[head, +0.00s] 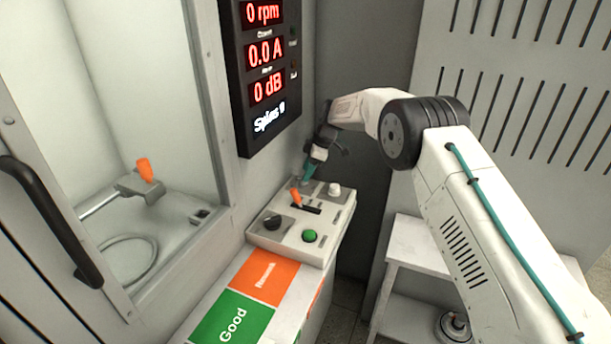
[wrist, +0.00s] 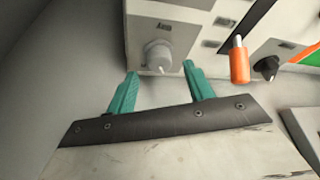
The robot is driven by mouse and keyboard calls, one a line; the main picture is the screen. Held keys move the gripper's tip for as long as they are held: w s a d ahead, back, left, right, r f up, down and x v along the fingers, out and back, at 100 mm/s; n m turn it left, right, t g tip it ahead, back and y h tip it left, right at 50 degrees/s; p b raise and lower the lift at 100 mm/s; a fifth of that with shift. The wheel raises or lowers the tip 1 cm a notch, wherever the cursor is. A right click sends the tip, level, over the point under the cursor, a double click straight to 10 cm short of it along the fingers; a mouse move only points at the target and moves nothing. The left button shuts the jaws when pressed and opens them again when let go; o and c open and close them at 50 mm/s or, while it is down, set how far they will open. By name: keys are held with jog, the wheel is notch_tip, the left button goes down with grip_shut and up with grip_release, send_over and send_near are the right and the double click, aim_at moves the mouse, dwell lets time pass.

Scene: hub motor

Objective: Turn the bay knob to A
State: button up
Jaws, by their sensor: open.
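In the wrist view a light grey knob (wrist: 158,54) stands on the panel of the control box, below a small label too blurred to read. My gripper (wrist: 160,74) is open, its two teal fingers apart, with the tips just short of the knob and one toward each side of it. I see no contact. In the head view my gripper (head: 304,180) points down at the far wall-side corner of the control box (head: 290,250) and hides most of the knob there. I cannot tell the knob's setting.
The box also carries an orange lever (head: 296,198) in a slot, a black knob (head: 272,222), a white knob (head: 334,189) and a green button (head: 310,236). A red-digit display (head: 264,60) hangs above. Orange (head: 264,276) and green (head: 232,318) areas lie in front.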

aim_at(320, 193)
jog(key=v, duration=0.5)
jog(key=s+f+m, duration=0.1)
jog(key=s+d+f+m+g, duration=0.1)
jog(key=f+m, duration=0.1)
jog(key=shift+s+d+f+h, duration=0.1)
jog(key=shift+s+f+h, duration=0.1)
jog(key=shift+s+h, duration=0.15)
jog(key=shift+s+d+f+m+h, duration=0.1)
jog(key=shift+s+d+m+h, duration=0.05)
jog(key=shift+s+d+m, duration=0.25)
jog(key=shift+s+d+f+m+h, duration=0.15)
jog(key=shift+s+m, duration=0.15)
jog(key=shift+s, duration=0.25)
jog(key=s+d+r+m+h, duration=0.1)
jog(key=s+d+r+m, duration=0.3)
jog(key=s+d+r, duration=0.55)
jog(key=s+d+r+m+h, duration=0.1)
jog(key=s+d+r+m, duration=0.35)
jog(key=s, duration=1.05)
jog(key=s+d+r+m+h, duration=0.1)
jog(key=s+d+r+m, duration=0.2)
jog(key=s+d+r, duration=0.65)
jog(key=s+d+m+t, duration=0.2)
jog(key=s+d, duration=0.1)
jog(key=s, duration=1.7)
jog(key=shift+m+t, duration=0.3)
jog(key=shift+m, duration=0.05)
